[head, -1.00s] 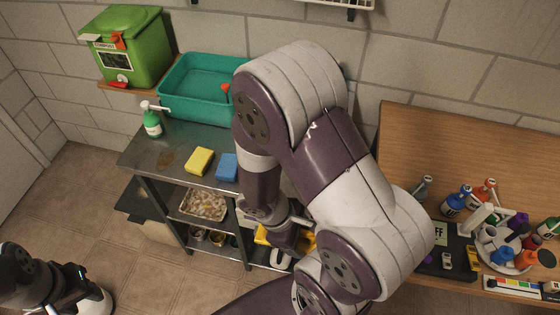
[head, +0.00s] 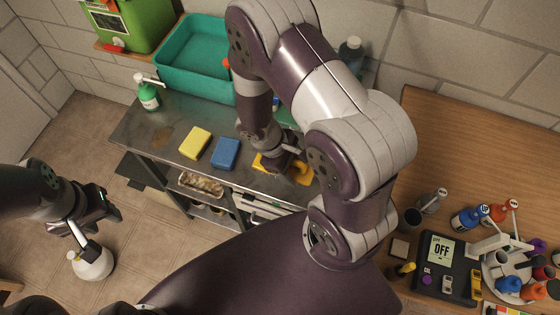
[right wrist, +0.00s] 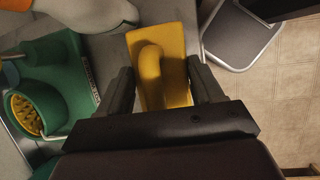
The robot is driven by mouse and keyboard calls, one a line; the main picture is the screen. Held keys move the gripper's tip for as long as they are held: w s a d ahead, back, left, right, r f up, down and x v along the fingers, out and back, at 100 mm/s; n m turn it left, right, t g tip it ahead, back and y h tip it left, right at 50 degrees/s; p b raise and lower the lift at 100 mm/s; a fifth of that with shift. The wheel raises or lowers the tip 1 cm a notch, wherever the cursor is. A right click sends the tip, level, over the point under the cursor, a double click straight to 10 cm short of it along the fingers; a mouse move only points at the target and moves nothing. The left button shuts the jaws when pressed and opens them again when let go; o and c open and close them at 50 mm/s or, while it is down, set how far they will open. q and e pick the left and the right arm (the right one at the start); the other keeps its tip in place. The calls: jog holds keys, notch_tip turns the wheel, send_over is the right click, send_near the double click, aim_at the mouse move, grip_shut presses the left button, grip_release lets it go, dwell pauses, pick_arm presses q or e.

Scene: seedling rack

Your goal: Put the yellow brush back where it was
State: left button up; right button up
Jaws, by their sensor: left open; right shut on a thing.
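The yellow brush (right wrist: 163,62) is between the two dark fingers of my right gripper (right wrist: 165,88) in the right wrist view, its rounded handle facing the camera. In the head view, the brush (head: 300,173) shows partly beside my right gripper (head: 282,163), over the front part of the metal bench (head: 172,128). I cannot tell whether the brush touches the bench top. My left gripper (head: 100,210) is open at the far left, over the floor and away from the bench. My right arm hides part of the bench top.
A yellow sponge (head: 195,143) and a blue sponge (head: 225,153) lie left of the brush. A teal basin (head: 190,85) and a green pump bottle (head: 147,95) stand behind them. A green cup (right wrist: 35,110) is close left of my right gripper. A wooden table (head: 470,140) is at right.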

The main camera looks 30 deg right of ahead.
jog(key=w, duration=0.1)
jog(key=w+f, duration=0.1)
jog(key=w, duration=0.1)
jog(key=w+f, duration=0.1)
jog(key=shift+w+a+f+p, duration=0.2)
jog(key=shift+a+f+p, duration=0.05)
jog(key=shift+p, duration=0.1)
jog(key=shift+a+f, duration=0.1)
jog(key=shift+f, duration=0.25)
notch_tip(320, 180, down, 3)
jog(key=shift+s+r+p, duration=0.1)
jog(key=shift+p, duration=0.25)
jog(key=shift+w+f, duration=0.2)
jog(key=shift+f, duration=0.2)
jog(key=shift+f, duration=0.1)
jog(key=shift+s+f+b, duration=0.1)
jog(key=shift+b, duration=0.2)
jog(key=o, duration=1.1)
